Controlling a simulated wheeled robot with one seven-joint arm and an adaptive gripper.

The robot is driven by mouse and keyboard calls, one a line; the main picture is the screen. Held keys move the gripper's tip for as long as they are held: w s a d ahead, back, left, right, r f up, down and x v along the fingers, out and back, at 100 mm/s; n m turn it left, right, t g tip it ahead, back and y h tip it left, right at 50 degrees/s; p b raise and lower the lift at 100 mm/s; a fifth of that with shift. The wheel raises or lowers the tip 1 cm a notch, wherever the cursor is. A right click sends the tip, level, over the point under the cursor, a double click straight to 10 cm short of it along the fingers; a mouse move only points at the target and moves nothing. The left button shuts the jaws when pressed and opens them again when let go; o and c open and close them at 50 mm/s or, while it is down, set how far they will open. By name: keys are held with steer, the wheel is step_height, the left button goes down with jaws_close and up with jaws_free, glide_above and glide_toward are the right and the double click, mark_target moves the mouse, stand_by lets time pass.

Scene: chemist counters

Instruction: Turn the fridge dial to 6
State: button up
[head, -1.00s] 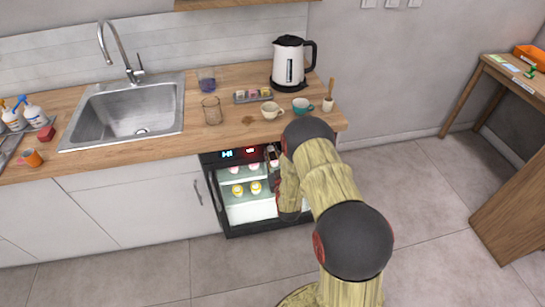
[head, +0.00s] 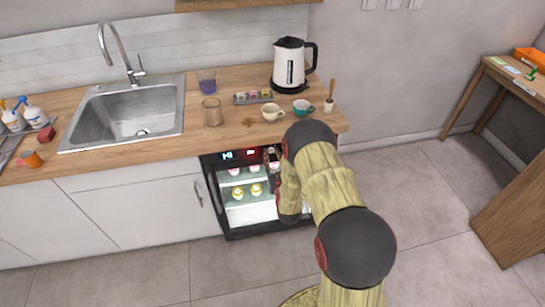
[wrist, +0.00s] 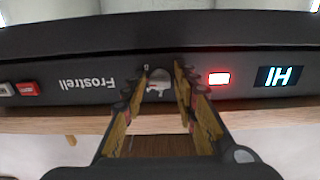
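The small under-counter fridge (head: 230,231) has a dark frame and a lit interior. Its dark front strip, lettered Frostrell, crosses the wrist view (wrist: 235,55) upside down. The pale dial (wrist: 158,84) sits on this strip beside the lettering. My gripper (wrist: 160,72) is open, with one finger on each side of the dial and its tips close to it; I cannot tell whether they touch. The dial's marks and setting are too small to read. In the head view my arm hides the dial.
A red light (wrist: 219,78) and a lit display (wrist: 279,76) are right of the dial in the wrist view; a red button (wrist: 27,88) is at far left. The wooden counter (head: 150,145) overhangs the fridge, holding a kettle (head: 288,68) and cups. Floor (head: 430,190) is clear at right.

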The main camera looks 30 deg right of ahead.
steer(key=shift+o, duration=1.1)
steer(key=v, duration=1.2)
